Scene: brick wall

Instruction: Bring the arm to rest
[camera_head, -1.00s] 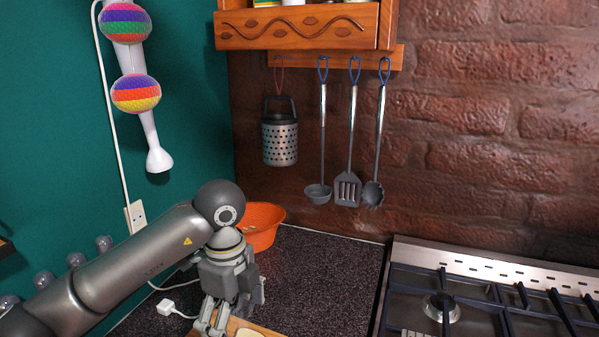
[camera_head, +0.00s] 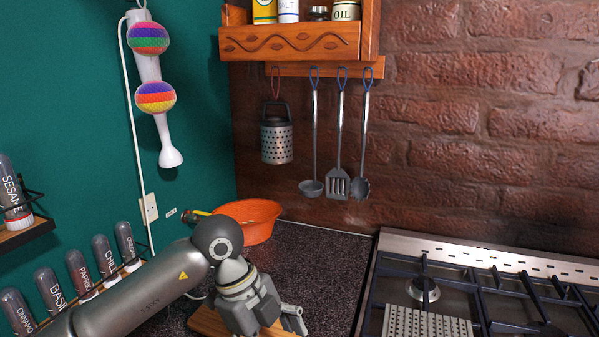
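My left arm comes in from the lower left. Its gripper (camera_head: 292,322) hangs over a wooden board (camera_head: 208,322) on the dark speckled counter. One finger shows at the gripper's right side, and the rest is hidden or cut off by the bottom edge, so I cannot tell whether it is open or shut. I see nothing held in it. My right gripper is not in view.
An orange bowl (camera_head: 262,222) stands behind my arm. Spice jars (camera_head: 82,270) line the left wall. A gas stove (camera_head: 480,300) with a grey perforated plate (camera_head: 425,322) is at the right. A grater (camera_head: 277,140) and utensils (camera_head: 338,185) hang behind. Counter (camera_head: 320,265) is clear between.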

